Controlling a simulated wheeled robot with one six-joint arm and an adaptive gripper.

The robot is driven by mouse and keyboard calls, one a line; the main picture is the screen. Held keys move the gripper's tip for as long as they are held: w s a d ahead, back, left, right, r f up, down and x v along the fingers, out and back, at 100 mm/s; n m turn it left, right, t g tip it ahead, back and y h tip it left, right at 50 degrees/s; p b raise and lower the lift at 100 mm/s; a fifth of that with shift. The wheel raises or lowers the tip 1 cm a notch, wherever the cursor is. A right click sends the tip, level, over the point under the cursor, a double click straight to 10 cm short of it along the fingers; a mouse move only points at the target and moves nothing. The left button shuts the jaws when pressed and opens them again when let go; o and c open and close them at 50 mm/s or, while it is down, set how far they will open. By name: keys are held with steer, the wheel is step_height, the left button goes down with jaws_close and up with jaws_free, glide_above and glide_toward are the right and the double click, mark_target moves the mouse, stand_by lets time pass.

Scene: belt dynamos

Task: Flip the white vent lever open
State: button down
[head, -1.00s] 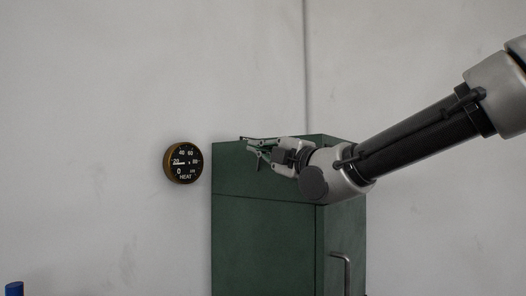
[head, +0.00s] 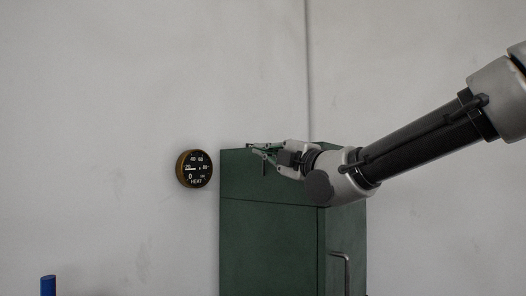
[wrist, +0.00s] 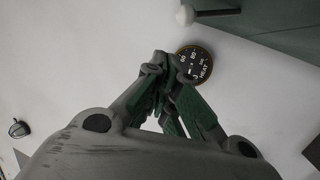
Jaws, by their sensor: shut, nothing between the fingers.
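A pale round knob (wrist: 186,14) on a dark rod shows at the top of the wrist view, against the green cabinet; it looks like the vent lever. In the head view I cannot make the lever out; my gripper is in front of that area. My gripper (head: 254,148) is at the cabinet's upper front, pointing left. In the wrist view its green-padded fingers (wrist: 158,62) are together and empty, with the knob apart from them, above and a little right in the picture.
The green cabinet (head: 268,242) has a handle (head: 347,272) at lower right. A round HEAT gauge (head: 195,169) is on the wall left of it and also shows in the wrist view (wrist: 200,58). A blue post (head: 48,286) stands at lower left.

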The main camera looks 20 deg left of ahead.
steer(key=s+d, duration=0.5)
steer(key=d, duration=0.3)
steer(key=w+d+f+m+g+h, duration=0.1)
steer(key=d+f+m+g+h, duration=0.25)
steer(key=f+m+h, duration=0.9)
steer(key=s+d+f+m, duration=0.2)
steer(key=d+f+m, duration=0.1)
steer(key=d+f, duration=0.95)
steer(key=s+d+f+m+g+h, duration=0.1)
steer(key=s+d+m, duration=0.3)
steer(key=d, duration=0.5)
steer(key=s+d+f+m+g+h, duration=0.1)
steer(key=s+d+f+m, duration=0.3)
steer(key=d, duration=0.6)
steer(key=s+d+f+m+g+h, duration=0.1)
steer(key=s+d+f+m+h, duration=0.1)
steer(key=s+d+m, duration=0.3)
steer(key=s+d+h, duration=0.1)
steer(key=s+d, duration=0.2)
steer(key=d, duration=0.2)
steer(key=shift+f+g, duration=0.15)
steer(key=shift+g, duration=0.2)
steer(key=shift+a, duration=0.1)
